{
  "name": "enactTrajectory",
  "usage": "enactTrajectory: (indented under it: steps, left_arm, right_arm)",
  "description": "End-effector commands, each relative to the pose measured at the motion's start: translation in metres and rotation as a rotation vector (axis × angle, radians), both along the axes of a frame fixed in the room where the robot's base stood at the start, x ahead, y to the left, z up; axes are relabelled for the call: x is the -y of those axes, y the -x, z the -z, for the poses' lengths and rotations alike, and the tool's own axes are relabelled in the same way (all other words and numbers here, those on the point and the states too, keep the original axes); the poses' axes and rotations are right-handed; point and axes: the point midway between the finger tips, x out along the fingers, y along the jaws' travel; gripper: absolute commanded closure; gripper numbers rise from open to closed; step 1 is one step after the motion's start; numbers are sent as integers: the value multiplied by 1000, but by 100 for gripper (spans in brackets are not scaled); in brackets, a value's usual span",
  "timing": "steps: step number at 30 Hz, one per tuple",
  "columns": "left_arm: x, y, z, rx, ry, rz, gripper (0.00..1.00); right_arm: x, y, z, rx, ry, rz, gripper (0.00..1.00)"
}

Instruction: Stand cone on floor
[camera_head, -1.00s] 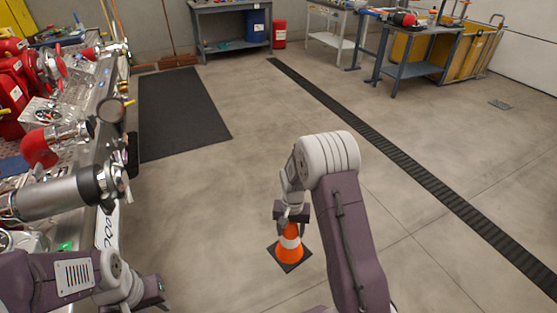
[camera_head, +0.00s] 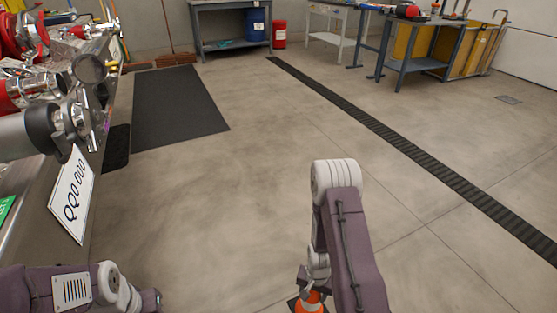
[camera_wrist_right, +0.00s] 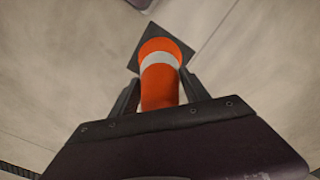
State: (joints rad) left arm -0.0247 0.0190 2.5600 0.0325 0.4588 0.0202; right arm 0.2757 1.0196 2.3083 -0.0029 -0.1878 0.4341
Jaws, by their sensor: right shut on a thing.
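My right gripper (camera_head: 309,284) is low in the head view, shut on the orange cone (camera_head: 309,304). The frame's bottom edge cuts off part of the cone. The right wrist view shows the cone (camera_wrist_right: 160,83) between the two fingers (camera_wrist_right: 160,93), with its white band and square dark base (camera_wrist_right: 178,42) pointing away from the gripper. I cannot tell whether the base touches the floor (camera_head: 240,220). My left gripper (camera_head: 150,300) is at the bottom left, mostly cut off, and its jaws cannot be made out.
A dark mat (camera_head: 180,105) lies beyond. A drain strip (camera_head: 400,145) crosses the floor at right. Workbenches (camera_head: 425,45) stand at the back. The middle floor is clear.

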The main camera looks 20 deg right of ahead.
Motion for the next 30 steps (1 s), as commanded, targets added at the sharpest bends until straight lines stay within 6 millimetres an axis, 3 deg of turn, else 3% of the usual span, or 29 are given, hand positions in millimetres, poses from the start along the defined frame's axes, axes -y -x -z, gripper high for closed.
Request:
enactTrajectory:
  steps: [11,17,30]
  left_arm:
    - [0,0,6,0,0,0,64]
    - [0,0,24,0,0,0,64]
    - [0,0,76,0,0,0,64]
  right_arm:
    - [1,-7,6,2,1,0,100]
    - [4,-33,24,3,1,0,100]
    - [13,-109,70,2,1,0,100]
